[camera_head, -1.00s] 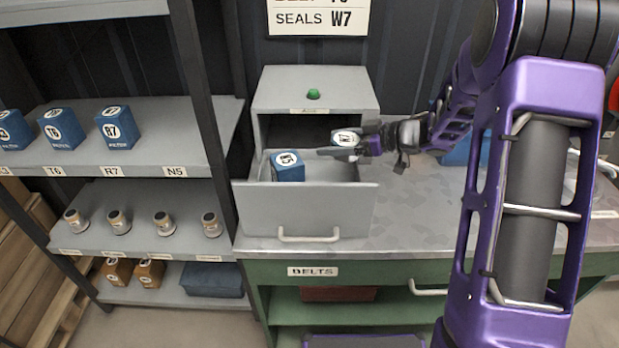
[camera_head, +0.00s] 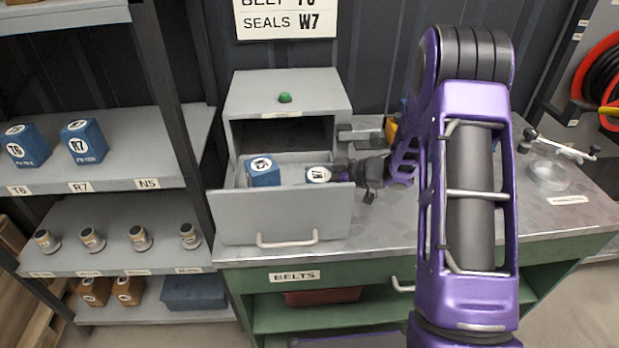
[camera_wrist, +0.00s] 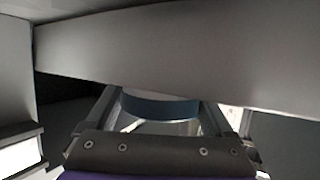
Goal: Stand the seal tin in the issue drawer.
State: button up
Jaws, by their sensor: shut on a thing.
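The issue drawer (camera_head: 283,215) is pulled out of a small grey cabinet on the bench. The seal tin (camera_head: 318,174), with a white round W7 label on top, is low inside the drawer's right part, behind the front panel. My gripper (camera_head: 336,175) reaches in from the right and is shut on the tin. In the wrist view the tin is a dark blue curved band (camera_wrist: 160,106) between my gripper's fingers (camera_wrist: 160,100). The front panel hides the tin's lower part, so I cannot tell whether it touches the drawer floor.
A blue box (camera_head: 263,173) with a white label sits in the drawer's left part, beside the tin. The grey cabinet (camera_head: 288,92) with a green knob stands behind. Shelves at left hold blue boxes (camera_head: 84,142) and small fittings (camera_head: 140,238). The bench front (camera_head: 400,232) is clear.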

jog(key=shift+f, duration=0.55)
jog(key=o, duration=1.2)
jog(key=shift+o, duration=0.2)
jog(key=shift+r, duration=0.1)
jog(key=r+v, duration=0.1)
jog(key=v, duration=1.1)
jog(key=shift+r, duration=0.1)
